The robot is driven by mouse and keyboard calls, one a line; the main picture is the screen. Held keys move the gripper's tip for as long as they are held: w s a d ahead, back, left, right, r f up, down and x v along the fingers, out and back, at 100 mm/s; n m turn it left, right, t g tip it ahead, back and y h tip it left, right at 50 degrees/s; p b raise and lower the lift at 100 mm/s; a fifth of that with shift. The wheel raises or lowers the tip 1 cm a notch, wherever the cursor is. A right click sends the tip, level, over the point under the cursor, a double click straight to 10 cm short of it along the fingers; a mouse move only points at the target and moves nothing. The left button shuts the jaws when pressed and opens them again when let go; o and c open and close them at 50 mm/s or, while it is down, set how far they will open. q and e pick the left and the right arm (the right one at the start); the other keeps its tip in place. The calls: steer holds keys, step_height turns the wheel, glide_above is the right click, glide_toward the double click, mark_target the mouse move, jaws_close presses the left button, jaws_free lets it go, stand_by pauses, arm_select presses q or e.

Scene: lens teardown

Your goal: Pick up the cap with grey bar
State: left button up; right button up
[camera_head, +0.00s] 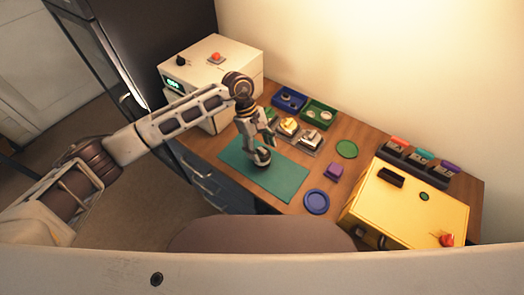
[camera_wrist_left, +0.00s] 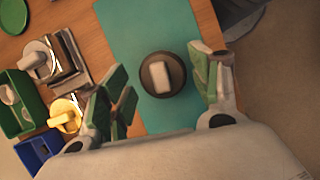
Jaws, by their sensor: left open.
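The cap with the grey bar (camera_wrist_left: 160,76) is a dark round disc with a pale grey bar across its top. It lies on the green mat (camera_wrist_left: 128,24), between and a little beyond the open fingers of my left gripper (camera_wrist_left: 162,92) in the left wrist view. In the head view the left gripper (camera_head: 261,150) points down over the mat (camera_head: 283,184). The dark cap (camera_head: 262,157) shows partly beneath it. The fingers have green pads and do not appear to touch the cap. My right gripper is not in view.
Blue (camera_head: 289,97) and green (camera_head: 319,113) trays and two silver fixtures, one with a yellow part (camera_head: 289,126), stand behind the mat. A cream machine (camera_head: 212,75) stands left and a yellow box (camera_head: 405,205) right. A purple block (camera_head: 333,171) and blue dish (camera_head: 316,202) lie right of the mat.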

mark_target(261, 149)
arm_select(q)
steer(key=c, duration=0.6)
steer(key=shift+r, duration=0.2)
step_height(261, 149, up, 8)
steer(key=shift+b, duration=0.9)
steer(key=shift+r, duration=0.85)
